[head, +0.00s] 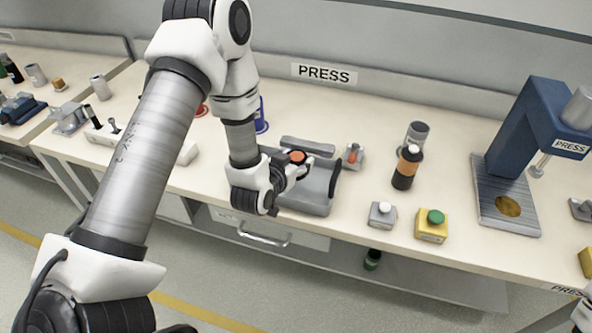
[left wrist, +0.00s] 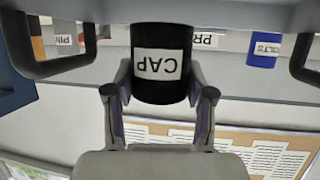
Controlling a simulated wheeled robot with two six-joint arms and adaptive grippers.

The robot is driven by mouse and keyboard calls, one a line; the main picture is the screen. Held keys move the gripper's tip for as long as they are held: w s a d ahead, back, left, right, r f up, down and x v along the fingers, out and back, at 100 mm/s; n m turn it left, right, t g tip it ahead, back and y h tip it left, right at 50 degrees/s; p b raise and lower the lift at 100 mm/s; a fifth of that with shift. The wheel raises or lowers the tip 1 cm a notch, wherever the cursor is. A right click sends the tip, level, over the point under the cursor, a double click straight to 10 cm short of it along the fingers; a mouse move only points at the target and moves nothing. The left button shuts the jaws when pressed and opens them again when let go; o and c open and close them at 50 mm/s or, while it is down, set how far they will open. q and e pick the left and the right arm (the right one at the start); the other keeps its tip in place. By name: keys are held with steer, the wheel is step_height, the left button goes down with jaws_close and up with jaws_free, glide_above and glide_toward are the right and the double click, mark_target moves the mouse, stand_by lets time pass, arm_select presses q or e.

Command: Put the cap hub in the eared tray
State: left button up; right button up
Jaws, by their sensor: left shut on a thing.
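The cap hub is a dark cylinder with a white CAP label, large in the left wrist view (left wrist: 163,62). In the head view its orange top (head: 297,157) shows between my fingertips. My left gripper (head: 298,170) is shut on it and holds it upright, over or just at the grey eared tray (head: 318,203). The tray has a dark loop handle at each end, and its grey wall fills the top of the left wrist view (left wrist: 240,96). My gripper and wrist hide part of the tray. I cannot tell whether the hub touches the tray. My right gripper is out of view.
Right of the tray stand a small grey fixture with a red part (head: 352,156), a black-and-orange bottle (head: 406,168), a grey button box (head: 383,215) and a yellow box with a green button (head: 431,226). A blue press (head: 520,130) stands farther right. A blue bin (head: 262,118) stands behind my arm.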

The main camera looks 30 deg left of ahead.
arm_select(q)
steer(key=f, duration=0.4)
steer(key=shift+w+f, duration=0.35)
steer(key=shift+s+r, duration=0.1)
steer(key=shift+f, duration=0.2)
steer(key=o, duration=1.4)
steer(key=shift+o, duration=0.2)
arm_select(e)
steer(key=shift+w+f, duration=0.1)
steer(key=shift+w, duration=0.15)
arm_select(q)
steer(key=shift+r, duration=0.1)
